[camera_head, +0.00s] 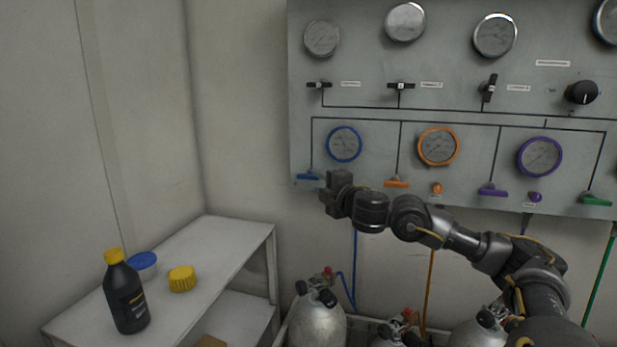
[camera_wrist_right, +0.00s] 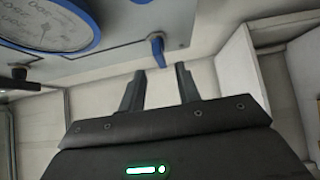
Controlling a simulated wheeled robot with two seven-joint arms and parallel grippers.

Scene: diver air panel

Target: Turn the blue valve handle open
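The blue valve handle (camera_head: 307,176) sits at the lower left of the grey air panel, under the blue-rimmed gauge (camera_head: 344,144). It lies roughly level in the head view. My right gripper (camera_head: 325,188) is just right of and below it, in front of the panel's lower edge. In the right wrist view the blue handle (camera_wrist_right: 158,50) stands just beyond the fingertips. My right gripper (camera_wrist_right: 157,75) is open there, with an empty gap lined up with the handle, and seems not to touch it. My left gripper is not in view.
Orange (camera_head: 397,184), purple (camera_head: 493,190) and green (camera_head: 596,200) handles line the panel to the right. Below stand grey cylinders (camera_head: 316,325) with hoses. A white shelf (camera_head: 215,250) at left holds a black bottle (camera_head: 125,298), a blue lid and a yellow cap (camera_head: 182,279).

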